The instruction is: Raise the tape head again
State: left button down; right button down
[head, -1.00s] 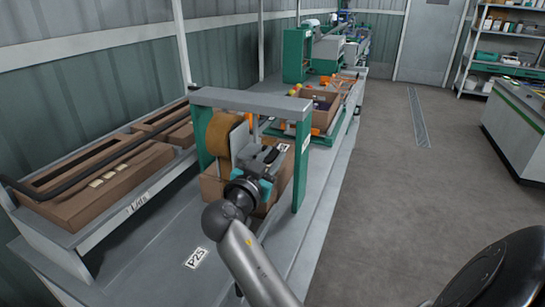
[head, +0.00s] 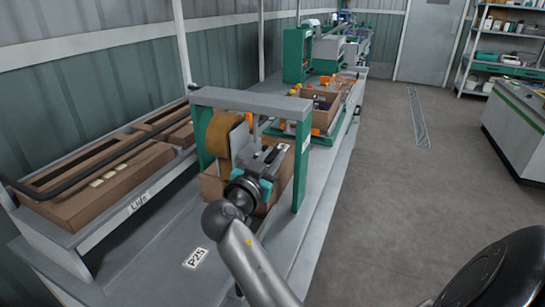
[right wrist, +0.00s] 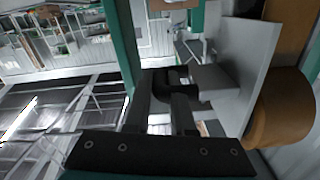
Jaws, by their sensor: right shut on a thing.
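The tape head has a brown tape roll (head: 219,132) and a pale grey plate (head: 241,141), and hangs under the grey beam (head: 250,101) of a green-legged frame. It also shows in the right wrist view as a plate (right wrist: 245,75) and a roll (right wrist: 280,110). My right gripper (head: 274,155) is shut at the tape head's handle, just below the beam. In the right wrist view its dark fingers (right wrist: 165,100) reach a dark grip beside a grey block (right wrist: 213,83). The fingers partly hide the grip. My left gripper is out of view.
A brown carton (head: 212,186) stands under the frame, partly hidden by my arm. A long brown box of lids (head: 95,190) with a black rail lies at the left. An open carton (head: 318,112) is farther along the bench. The bench around the P25 label (head: 195,258) is clear.

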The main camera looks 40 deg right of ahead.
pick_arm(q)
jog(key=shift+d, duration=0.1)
pick_arm(e)
jog(key=shift+r, duration=0.15)
